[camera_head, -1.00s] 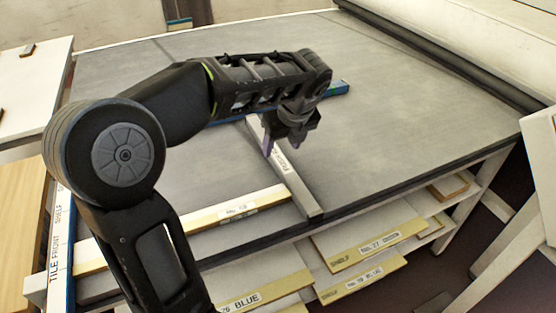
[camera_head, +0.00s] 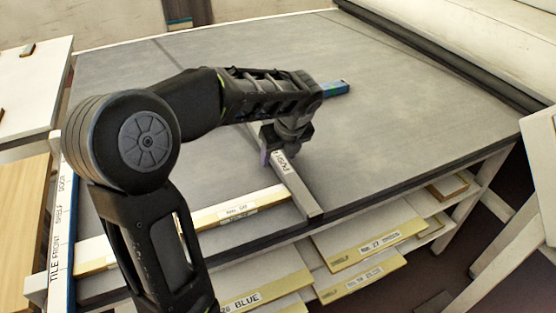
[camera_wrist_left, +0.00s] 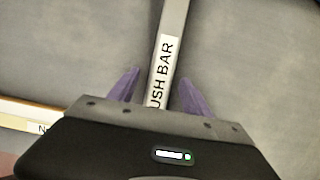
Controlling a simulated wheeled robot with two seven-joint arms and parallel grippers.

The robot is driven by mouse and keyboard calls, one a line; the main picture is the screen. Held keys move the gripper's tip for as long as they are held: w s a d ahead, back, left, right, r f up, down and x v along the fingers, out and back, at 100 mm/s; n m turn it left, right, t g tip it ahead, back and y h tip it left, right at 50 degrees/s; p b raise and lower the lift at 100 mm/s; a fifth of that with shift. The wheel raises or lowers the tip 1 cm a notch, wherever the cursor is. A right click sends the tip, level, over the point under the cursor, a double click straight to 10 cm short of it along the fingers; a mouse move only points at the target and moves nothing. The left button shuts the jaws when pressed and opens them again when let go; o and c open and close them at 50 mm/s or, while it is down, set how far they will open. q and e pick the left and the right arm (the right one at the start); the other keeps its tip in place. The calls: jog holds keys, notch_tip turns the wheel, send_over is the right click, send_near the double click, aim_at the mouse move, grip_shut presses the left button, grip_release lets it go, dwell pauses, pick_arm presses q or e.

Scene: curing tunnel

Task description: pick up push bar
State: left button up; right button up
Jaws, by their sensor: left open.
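The push bar (camera_head: 300,192) is a long grey bar lying on the grey table top (camera_head: 405,130), with its near end by the table's front edge. Its white label shows in the left wrist view, on the bar (camera_wrist_left: 172,38). My left gripper (camera_head: 279,158) is over the bar near the label. In the left wrist view its purple fingers (camera_wrist_left: 160,92) are open, one on each side of the bar, with gaps to it. The arm hides part of the bar in the head view. My right gripper is not in view.
A pale labelled rail (camera_head: 240,208) lies along the front edge, left of the bar. A blue piece (camera_head: 335,89) lies beyond my gripper. A dark roller (camera_head: 450,55) runs along the back right. Labelled boards (camera_head: 370,248) sit on shelves below.

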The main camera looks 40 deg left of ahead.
pick_arm(q)
jog(key=shift+c, duration=0.6)
grip_shut()
